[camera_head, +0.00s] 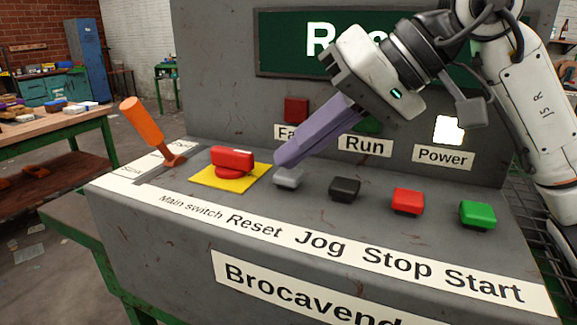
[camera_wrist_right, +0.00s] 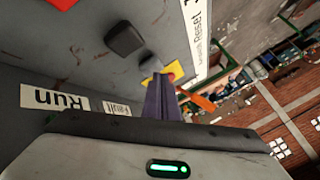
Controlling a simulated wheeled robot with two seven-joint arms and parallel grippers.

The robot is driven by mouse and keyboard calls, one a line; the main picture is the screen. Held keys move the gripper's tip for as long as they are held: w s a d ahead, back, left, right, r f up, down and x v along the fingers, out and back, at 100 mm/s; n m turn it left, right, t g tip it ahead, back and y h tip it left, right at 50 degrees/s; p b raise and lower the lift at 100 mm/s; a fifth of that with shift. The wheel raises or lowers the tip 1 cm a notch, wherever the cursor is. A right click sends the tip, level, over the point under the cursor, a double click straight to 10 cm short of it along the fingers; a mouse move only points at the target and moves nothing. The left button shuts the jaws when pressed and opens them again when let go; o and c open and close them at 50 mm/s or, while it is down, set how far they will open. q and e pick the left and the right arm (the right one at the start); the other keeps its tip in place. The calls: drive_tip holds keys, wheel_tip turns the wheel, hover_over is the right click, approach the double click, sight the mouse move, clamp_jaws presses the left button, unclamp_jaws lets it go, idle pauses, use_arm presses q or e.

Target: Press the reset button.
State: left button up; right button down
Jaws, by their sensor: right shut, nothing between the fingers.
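The reset button is a grey square button (camera_head: 288,177) on the sloped panel, above the printed word Reset. My right gripper (camera_head: 280,162) is shut and empty, its purple fingers pointing down and left. In the head view the fingertips appear just above the back of the grey button; I cannot tell whether they touch it. In the right wrist view the closed fingers (camera_wrist_right: 160,85) point at the grey button (camera_wrist_right: 150,64), partly covering it. My left gripper is not in view.
Left of the grey button are a red main switch (camera_head: 232,160) on a yellow plate and an orange lever (camera_head: 143,122). To the right are black (camera_head: 345,188), red (camera_head: 408,201) and green (camera_head: 477,214) buttons. The lit Power lamp (camera_head: 449,130) is on the upright panel.

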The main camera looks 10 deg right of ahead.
sight(298, 173)
drive_tip(key=shift+r, duration=0.55)
drive_tip(key=shift+r+p, duration=0.55)
drive_tip(key=shift+p, duration=0.15)
wheel_tip(298, 173, up, 4)
drive_tip(key=p, duration=0.3)
drive_tip(key=shift+f, duration=0.1)
